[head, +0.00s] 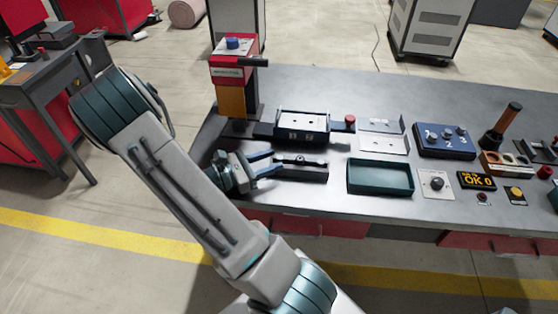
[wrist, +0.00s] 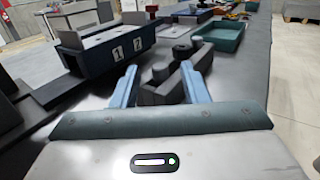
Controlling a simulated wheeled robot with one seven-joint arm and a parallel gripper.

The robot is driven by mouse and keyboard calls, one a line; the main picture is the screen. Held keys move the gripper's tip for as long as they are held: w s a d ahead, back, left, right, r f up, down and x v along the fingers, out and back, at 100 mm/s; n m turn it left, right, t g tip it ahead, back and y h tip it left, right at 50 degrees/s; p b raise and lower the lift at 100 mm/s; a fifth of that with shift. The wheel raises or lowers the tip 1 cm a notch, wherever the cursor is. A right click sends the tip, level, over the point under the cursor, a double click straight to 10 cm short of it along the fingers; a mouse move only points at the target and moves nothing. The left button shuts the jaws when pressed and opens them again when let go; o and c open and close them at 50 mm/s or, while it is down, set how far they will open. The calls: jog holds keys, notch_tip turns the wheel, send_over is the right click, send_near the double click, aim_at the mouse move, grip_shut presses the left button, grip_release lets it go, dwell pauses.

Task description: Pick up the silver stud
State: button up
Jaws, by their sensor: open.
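My gripper (head: 277,162) is open and low over the bench, its fingers pointing right at a dark grey block (head: 302,174). In the wrist view my gripper (wrist: 158,66) has its two blue fingers apart. The dark block (wrist: 150,94) lies ahead of and partly between them, with round dark pieces (wrist: 182,48) on it. A small round piece (head: 301,159) also shows on top of the block in the head view. Nothing is visibly held.
A fixture marked 1 and 2 (head: 303,123) stands just behind the block. A red press (head: 234,70) rises at the back left. A green tray (head: 380,188) lies to the right. Beyond are a blue numbered block (head: 445,150) and a display (head: 477,181).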

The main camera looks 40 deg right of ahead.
aim_at(280, 157)
jog(key=x, duration=0.3)
jog(key=shift+d, duration=0.2)
grip_shut()
jog(key=shift+r, duration=0.45)
notch_tip(280, 157, up, 3)
jog(key=shift+r, duration=0.1)
jog(key=s+a+r+p, duration=0.2)
jog(key=s+r+p, duration=0.2)
jog(key=s, duration=0.3)
jog(key=shift+a+r, duration=0.4)
jog(key=shift+r, duration=0.25)
